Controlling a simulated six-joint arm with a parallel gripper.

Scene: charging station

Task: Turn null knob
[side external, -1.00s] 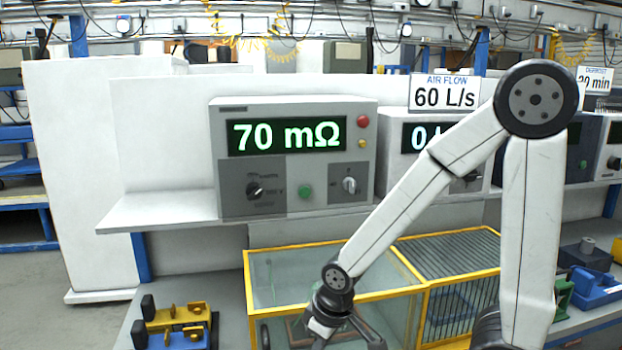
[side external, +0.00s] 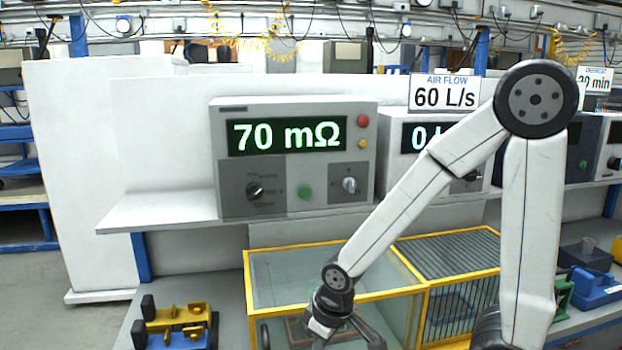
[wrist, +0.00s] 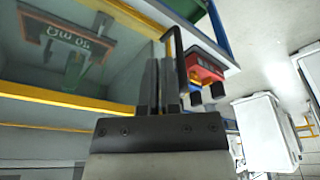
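The grey meter (side external: 295,112) stands on a white shelf and its green display (side external: 287,136) reads 70 mΩ. It has a dark knob (side external: 255,190) at lower left and a light-topped knob (side external: 349,185) at lower right. The knob labels are too small to tell which is the null knob. My gripper (side external: 318,335) is low in front of the meter, by the glass case, well below both knobs and touching neither. In the wrist view my gripper's fingers (wrist: 160,85) lie close together with nothing seen between them.
A yellow-framed glass case (side external: 330,270) stands below the shelf (side external: 160,211). A green button (side external: 305,193) sits between the knobs; a red button (side external: 363,121) is above. An air flow unit (side external: 395,155) stands to the right. A yellow and blue tool (side external: 178,325) lies at lower left.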

